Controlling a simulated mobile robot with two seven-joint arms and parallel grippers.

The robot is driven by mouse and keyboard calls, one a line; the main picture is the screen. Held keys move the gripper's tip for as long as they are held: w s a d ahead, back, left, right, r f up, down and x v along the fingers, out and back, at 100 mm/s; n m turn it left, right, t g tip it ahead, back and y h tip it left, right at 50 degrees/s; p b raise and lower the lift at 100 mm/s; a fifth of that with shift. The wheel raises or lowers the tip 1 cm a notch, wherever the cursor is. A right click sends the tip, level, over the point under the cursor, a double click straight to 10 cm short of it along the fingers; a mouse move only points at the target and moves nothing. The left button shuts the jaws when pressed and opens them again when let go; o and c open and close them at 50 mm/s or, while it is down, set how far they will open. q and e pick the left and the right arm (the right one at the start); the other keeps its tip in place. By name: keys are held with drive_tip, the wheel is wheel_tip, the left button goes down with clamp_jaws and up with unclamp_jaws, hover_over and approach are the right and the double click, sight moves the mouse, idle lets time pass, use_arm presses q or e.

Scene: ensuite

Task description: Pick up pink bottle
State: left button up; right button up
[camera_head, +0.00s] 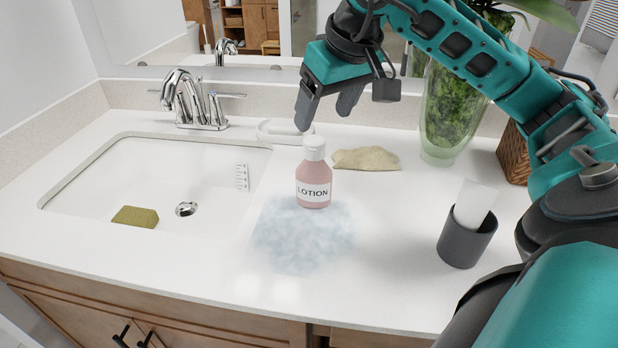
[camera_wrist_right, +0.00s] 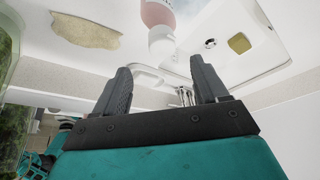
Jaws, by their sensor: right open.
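The pink lotion bottle (camera_head: 313,184) with a white cap stands upright on the counter, right of the sink, at the back edge of a bluish-white patch (camera_head: 295,238). My right gripper (camera_head: 326,112) is open and empty, above and behind the bottle near the back of the counter. In the right wrist view the gripper's two fingers (camera_wrist_right: 160,85) are spread apart, and the bottle (camera_wrist_right: 157,14) shows upside down beyond them, cap towards the gripper. The bottle is apart from both fingers. My left gripper is in neither view.
A beige cloth (camera_head: 366,159) lies right of the bottle, with a white soap dish (camera_head: 284,132) behind it. A glass vase (camera_head: 452,115), a dark cup (camera_head: 467,240) and a woven basket (camera_head: 514,152) stand to the right. The sink (camera_head: 100,190), with a faucet (camera_head: 196,105) and sponge (camera_head: 135,217), is left.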

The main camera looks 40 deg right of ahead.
sight(314, 140)
drive_tip(key=x, duration=0.3)
drive_tip(key=shift+f, duration=0.4)
drive_tip(key=shift+a+b+x, duration=0.15)
drive_tip(key=shift+b+x, duration=0.1)
drive_tip(key=shift+x, duration=1.15)
drive_tip(key=shift+a+b+x, duration=0.15)
drive_tip(key=shift+b+x, duration=0.1)
drive_tip(key=shift+x, duration=1.1)
drive_tip(key=shift+s+f, duration=0.1)
drive_tip(key=shift+s, duration=0.05)
drive_tip(key=shift+c, duration=0.2)
clamp_jaws()
